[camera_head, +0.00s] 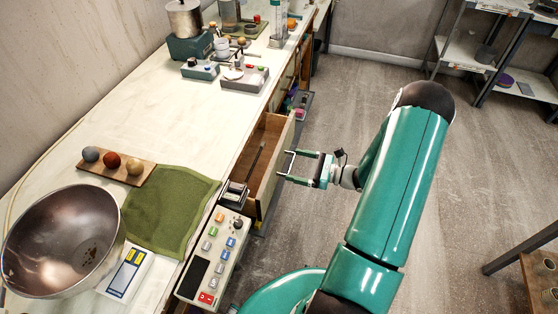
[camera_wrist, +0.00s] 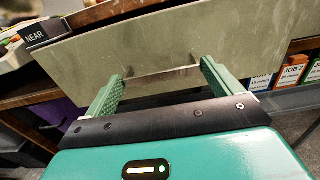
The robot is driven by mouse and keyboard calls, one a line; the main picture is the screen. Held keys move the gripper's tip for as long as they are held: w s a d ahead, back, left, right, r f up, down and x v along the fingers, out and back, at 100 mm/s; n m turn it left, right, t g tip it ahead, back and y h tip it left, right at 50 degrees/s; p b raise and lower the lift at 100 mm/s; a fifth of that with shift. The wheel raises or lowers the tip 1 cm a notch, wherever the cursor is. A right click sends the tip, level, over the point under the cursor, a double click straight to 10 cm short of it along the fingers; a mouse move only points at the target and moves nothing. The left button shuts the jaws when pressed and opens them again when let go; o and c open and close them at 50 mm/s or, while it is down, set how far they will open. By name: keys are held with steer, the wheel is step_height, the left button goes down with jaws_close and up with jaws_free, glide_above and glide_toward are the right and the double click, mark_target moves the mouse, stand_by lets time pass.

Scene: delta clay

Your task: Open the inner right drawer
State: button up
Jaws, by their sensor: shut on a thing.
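A wooden drawer (camera_head: 267,150) under the long counter stands pulled out, and its inside shows from above in the head view. Its pale front panel (camera_wrist: 235,45) fills the upper part of the wrist view. A thin bar handle (camera_wrist: 165,72) on that panel lies between my two green fingers. My gripper (camera_head: 288,164) reaches the drawer front from the right and is shut on the handle, with one finger at each end. The fingers also show in the wrist view (camera_wrist: 162,74). The exact finger contact is hard to see.
A button panel (camera_head: 214,257) sits on the counter's near edge, beside a green cloth (camera_head: 170,208) and a metal bowl (camera_head: 60,240). A small "NEAR" sign (camera_wrist: 45,33) stands by the drawer's corner. Job boxes (camera_wrist: 294,72) show at right.

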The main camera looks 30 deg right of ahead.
steer(key=v, duration=1.6)
steer(key=shift+s, duration=0.15)
steer(key=o, duration=1.1)
steer(key=v, duration=1.3)
steer(key=shift+s+d, duration=0.3)
steer(key=shift+r, duration=0.15)
